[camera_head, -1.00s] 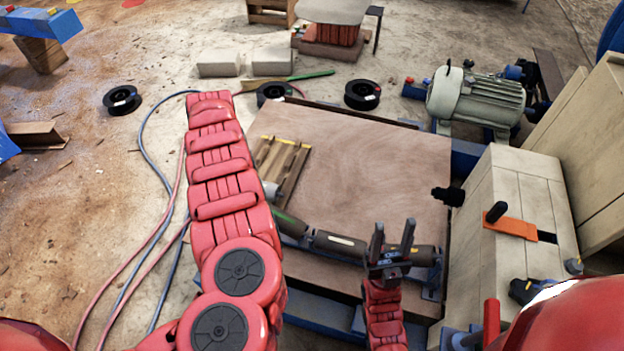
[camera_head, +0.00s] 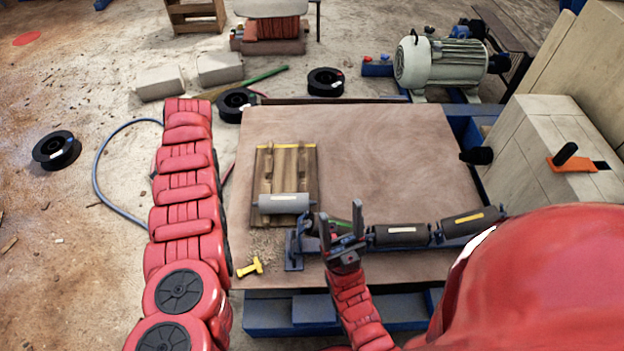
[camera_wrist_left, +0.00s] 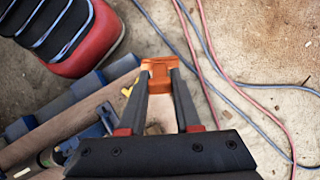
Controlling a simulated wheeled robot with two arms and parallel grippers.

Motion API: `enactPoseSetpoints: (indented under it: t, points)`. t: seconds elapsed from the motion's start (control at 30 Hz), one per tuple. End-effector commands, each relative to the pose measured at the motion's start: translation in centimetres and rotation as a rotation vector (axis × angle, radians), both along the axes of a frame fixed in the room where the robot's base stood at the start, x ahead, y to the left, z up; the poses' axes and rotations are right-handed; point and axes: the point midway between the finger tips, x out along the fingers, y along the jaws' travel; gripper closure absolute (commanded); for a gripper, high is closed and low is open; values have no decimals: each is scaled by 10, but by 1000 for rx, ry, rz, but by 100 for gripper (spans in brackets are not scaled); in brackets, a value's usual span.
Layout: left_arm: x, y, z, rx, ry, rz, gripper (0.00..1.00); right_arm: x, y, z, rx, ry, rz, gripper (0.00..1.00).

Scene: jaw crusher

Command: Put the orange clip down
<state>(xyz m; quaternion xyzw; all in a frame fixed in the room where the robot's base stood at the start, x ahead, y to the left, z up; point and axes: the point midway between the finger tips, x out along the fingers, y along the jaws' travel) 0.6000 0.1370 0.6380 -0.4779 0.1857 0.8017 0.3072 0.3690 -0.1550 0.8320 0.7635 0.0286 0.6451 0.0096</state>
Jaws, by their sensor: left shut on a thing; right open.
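In the left wrist view my left gripper (camera_wrist_left: 159,78) is shut on the orange clip (camera_wrist_left: 158,66), which sits between its fingertips above the floor. In the head view my left arm stretches away at the left. Its gripper and the clip are hidden there. My right gripper (camera_head: 342,232) is open and empty, with its fingers pointing up, in front of the row of dark rollers (camera_head: 402,236).
A beige machine (camera_head: 555,140) and a motor (camera_head: 440,65) stand right. Hoses (camera_wrist_left: 240,90) cross the floor.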

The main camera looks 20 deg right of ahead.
Motion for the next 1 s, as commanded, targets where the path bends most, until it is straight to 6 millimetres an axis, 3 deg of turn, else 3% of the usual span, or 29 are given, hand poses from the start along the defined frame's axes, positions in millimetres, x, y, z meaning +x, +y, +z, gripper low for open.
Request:
enactPoseSetpoints:
  t: [0.03, 0.4, 0.8, 1.0]
  points:
    - [6, -10, -21, -1, -1, -85, 100, 0, 0, -21, 0, 0, 0, 39]
    - [28, -83, -93, 5, -5, -679, 100, 0, 0, -84, 0, 0, 0, 39]
    - [24, -140, -144, 2, -5, -1061, 100, 0, 0, -124, 0, 0, 0, 39]
    - [21, -155, -151, -2, -4, -1149, 100, 0, 0, -130, 0, 0, 0, 39]
